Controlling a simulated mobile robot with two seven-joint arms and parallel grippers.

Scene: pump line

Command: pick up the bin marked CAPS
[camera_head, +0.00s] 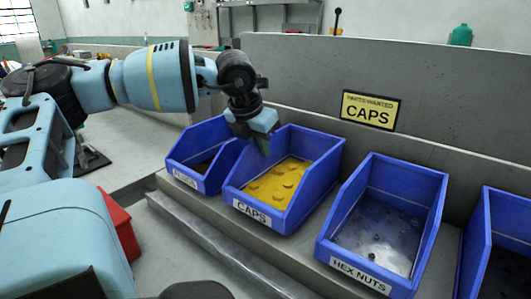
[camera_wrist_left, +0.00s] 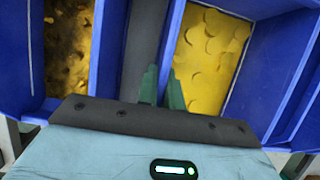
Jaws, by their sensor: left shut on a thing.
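The blue bin marked CAPS (camera_head: 252,212) stands on the grey ledge between two other blue bins, with yellow caps (camera_head: 278,183) inside. My left gripper (camera_head: 262,145) reaches down from above to its left side wall, near the back, and is shut on that wall. In the left wrist view the green fingers (camera_wrist_left: 162,88) are close together at the wall beside the yellow caps (camera_wrist_left: 210,60). I cannot tell whether the bin is lifted at all. My right gripper is not in view.
The PLUGS bin (camera_head: 190,178) is close on the left, and the HEX NUTS bin (camera_head: 340,258) is on the right with a gap. Another blue bin (camera_head: 481,235) is at the right edge. A grey panel with a yellow CAPS sign (camera_head: 369,110) rises behind.

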